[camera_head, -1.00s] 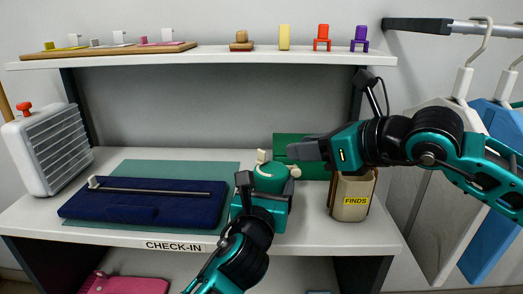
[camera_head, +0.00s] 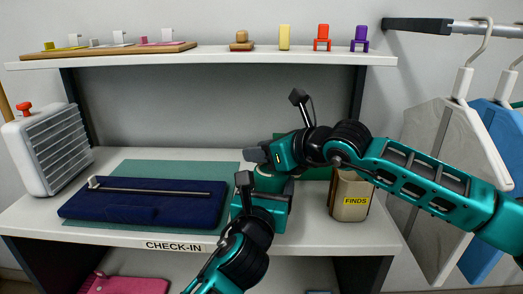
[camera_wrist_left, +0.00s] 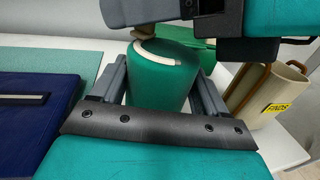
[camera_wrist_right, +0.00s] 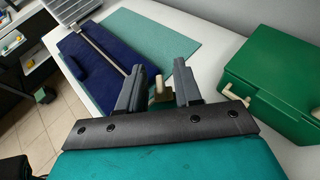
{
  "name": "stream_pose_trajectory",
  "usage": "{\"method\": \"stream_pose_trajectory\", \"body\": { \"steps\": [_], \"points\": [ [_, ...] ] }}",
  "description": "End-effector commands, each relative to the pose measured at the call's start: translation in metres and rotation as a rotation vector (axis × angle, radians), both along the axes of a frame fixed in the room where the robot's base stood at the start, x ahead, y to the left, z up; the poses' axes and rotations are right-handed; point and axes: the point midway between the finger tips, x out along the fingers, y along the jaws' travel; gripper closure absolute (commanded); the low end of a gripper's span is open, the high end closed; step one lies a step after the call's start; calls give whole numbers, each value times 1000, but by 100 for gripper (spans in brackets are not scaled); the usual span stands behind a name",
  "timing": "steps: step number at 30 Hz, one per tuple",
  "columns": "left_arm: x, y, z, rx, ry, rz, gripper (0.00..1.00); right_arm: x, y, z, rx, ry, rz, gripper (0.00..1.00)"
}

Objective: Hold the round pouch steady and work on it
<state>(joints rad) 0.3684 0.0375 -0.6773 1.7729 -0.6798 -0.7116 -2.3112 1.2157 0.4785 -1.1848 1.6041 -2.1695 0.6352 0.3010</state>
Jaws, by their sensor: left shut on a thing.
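The round green pouch (camera_wrist_left: 160,78) stands on the shelf, with a pale curved zip line on top and a cream tab (camera_wrist_left: 143,34) at its far left rim. My left gripper (camera_wrist_left: 160,80) has one finger on each side of the pouch and is shut on it. In the head view, the pouch (camera_head: 268,181) is partly hidden by both grippers. My right gripper (camera_wrist_right: 159,75) is over the pouch's top, its fingers apart with a cream piece (camera_wrist_right: 157,88) showing between them. I cannot tell whether the fingers touch it.
A navy flat case (camera_head: 150,203) lies on a green mat (camera_head: 185,168) to the left. A beige FINDS bin (camera_head: 350,198) stands close on the right. A green box (camera_wrist_right: 275,85) sits behind the pouch. An upper shelf (camera_head: 210,60) spans above.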

Motion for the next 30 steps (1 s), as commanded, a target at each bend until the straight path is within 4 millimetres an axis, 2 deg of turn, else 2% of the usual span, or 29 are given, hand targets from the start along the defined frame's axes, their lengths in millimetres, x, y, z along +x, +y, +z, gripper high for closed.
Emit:
{"method": "stream_pose_trajectory", "body": {
  "steps": [4, 15, 30],
  "points": [
    [0, 0, 0, 1, 1, 1, 55, 0, 0, 0, 0, 0, 0, 66],
    [0, 0, 0, 1, 1, 1, 55, 0, 0, 0, 0, 0, 0, 100],
    [0, 1, -1, 1, 1, 2, 55, -1, 0, -1, -3, 5, 36, 100]
  ]
}}
